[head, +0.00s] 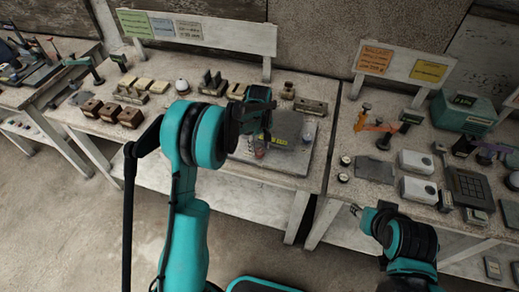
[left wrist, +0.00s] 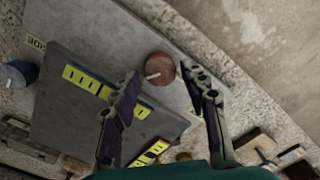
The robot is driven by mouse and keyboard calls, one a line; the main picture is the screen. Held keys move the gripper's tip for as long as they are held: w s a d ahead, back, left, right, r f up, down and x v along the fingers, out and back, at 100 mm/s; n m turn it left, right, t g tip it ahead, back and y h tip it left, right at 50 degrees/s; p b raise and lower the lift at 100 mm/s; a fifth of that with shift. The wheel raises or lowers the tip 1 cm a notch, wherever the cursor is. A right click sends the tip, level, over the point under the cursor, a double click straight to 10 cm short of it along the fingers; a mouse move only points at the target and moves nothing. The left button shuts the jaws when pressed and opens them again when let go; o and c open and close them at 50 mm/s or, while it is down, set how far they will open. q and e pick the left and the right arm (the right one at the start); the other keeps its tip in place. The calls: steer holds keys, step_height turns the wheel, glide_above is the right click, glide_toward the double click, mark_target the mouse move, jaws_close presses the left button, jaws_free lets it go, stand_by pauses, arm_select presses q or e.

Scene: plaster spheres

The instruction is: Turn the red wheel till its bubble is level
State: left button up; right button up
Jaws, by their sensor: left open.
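The red wheel (left wrist: 159,68) has a pale mark on its face and sits near the edge of a grey plate (left wrist: 95,35). It also shows small in the head view (head: 259,152). My left gripper (left wrist: 161,75) is open, with one finger on each side of the wheel; I cannot tell whether they touch it. Yellow-green vial strips (left wrist: 85,79) lie on the darker raised slab, one partly behind a finger; their bubbles are too small to read. A blue-grey wheel (left wrist: 17,74) is at the left. My right gripper (head: 356,210) is in front of the right table, its opening unclear.
Wooden blocks (head: 131,117) and other small items stand on the bench left of the plate. A teal box (head: 463,112), white devices (head: 417,162) and a keypad (head: 467,187) are on the right table. A narrow gap separates the tables.

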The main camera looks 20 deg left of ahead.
arm_select(q)
steer(key=shift+f, duration=1)
steer(key=c, duration=0.9)
steer(key=shift+o, duration=0.2)
steer(key=shift+m, duration=0.4)
